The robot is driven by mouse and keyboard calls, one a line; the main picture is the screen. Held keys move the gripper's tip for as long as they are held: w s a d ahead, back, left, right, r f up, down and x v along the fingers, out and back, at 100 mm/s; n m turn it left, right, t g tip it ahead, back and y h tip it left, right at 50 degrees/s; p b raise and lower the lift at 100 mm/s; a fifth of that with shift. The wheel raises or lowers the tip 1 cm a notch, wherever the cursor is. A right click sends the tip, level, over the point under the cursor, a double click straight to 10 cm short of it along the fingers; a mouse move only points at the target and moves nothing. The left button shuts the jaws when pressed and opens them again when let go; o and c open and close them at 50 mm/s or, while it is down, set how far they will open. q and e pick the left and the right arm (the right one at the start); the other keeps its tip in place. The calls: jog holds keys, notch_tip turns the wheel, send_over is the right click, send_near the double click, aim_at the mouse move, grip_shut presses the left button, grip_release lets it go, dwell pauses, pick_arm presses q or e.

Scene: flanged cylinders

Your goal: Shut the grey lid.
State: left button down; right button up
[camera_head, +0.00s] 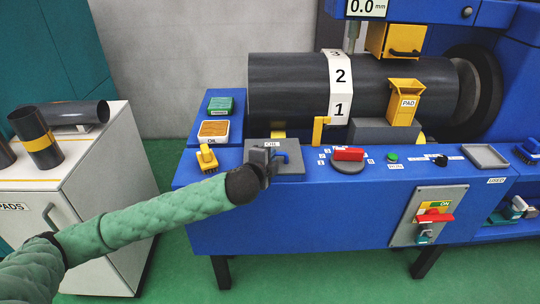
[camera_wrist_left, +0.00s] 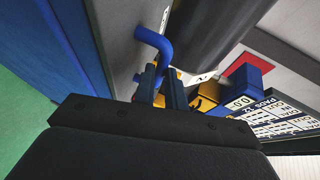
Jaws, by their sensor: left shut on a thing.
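My left gripper (camera_head: 268,158) is over the lid, shut on the blue handle, and hides part of the lid. In the left wrist view, the fingers (camera_wrist_left: 162,88) close around the lower end of the handle (camera_wrist_left: 155,42), beside the grey lid face (camera_wrist_left: 122,35). My right gripper is not in view.
A large dark cylinder (camera_head: 290,88) lies behind. A white cabinet (camera_head: 95,190) stands at left.

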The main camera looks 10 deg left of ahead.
pick_arm(q)
jog(key=c, duration=1.5)
grip_release()
jog(key=shift+o, duration=0.2)
